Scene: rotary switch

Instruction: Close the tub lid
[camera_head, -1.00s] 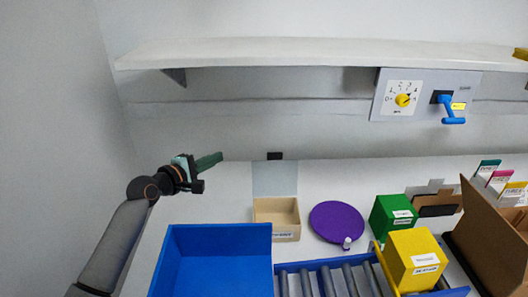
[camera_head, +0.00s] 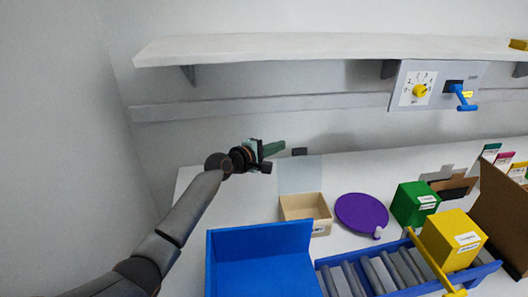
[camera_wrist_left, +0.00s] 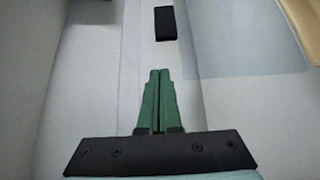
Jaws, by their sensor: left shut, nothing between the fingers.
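The tub (camera_head: 306,214) is a small beige open box on the white table, and its inside shows. A pale blue-grey panel (camera_head: 300,174), which looks like its raised lid, is behind it with a black tab (camera_head: 300,151) at its far edge. My left gripper (camera_head: 284,146) is shut and empty, with green fingers just left of the black tab and apart from it. In the left wrist view the closed fingertips (camera_wrist_left: 160,73) point toward the black tab (camera_wrist_left: 165,23). The panel (camera_wrist_left: 250,105) lies to their right, and the tub's edge (camera_wrist_left: 298,25) shows at upper right. My right gripper is not seen.
A blue bin (camera_head: 262,240) is in front of the tub. A purple disc (camera_head: 361,213), a green box (camera_head: 413,205) and a yellow box (camera_head: 452,240) stand to the right. A shelf (camera_head: 330,47) and a switch panel (camera_head: 437,86) are on the wall.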

